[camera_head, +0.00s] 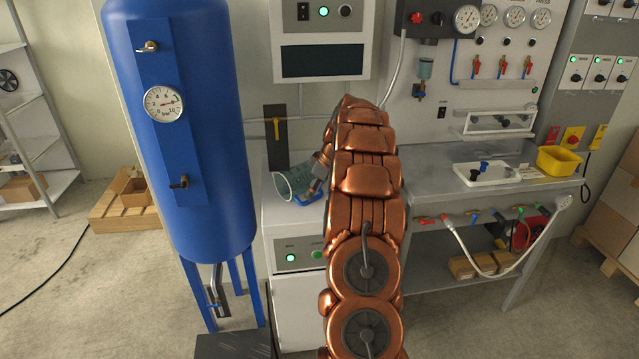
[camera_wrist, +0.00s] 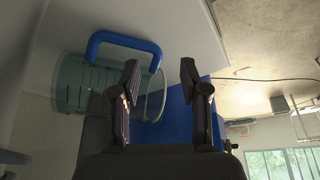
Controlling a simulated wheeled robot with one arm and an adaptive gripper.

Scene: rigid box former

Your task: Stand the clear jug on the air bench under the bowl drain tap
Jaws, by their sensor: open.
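The clear jug (camera_head: 292,182), greenish with a blue handle, is at the white cabinet's top, beside the blue tank. It looks tilted or on its side in the head view; I cannot tell its exact rest. My gripper (camera_head: 319,172) is close to its right, partly hidden by my copper arm. The air bench (camera_head: 440,190) stands at right. A filter bowl (camera_head: 425,69) hangs on the panel above it, with a small drain tap (camera_head: 418,91) below.
The blue tank (camera_head: 190,120) stands close left of the white cabinet (camera_head: 295,285). On the bench are a white tray (camera_head: 490,181) and a yellow bin (camera_head: 560,161). Coloured valves and a hose (camera_head: 480,268) line its front. The bench's left top looks clear.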

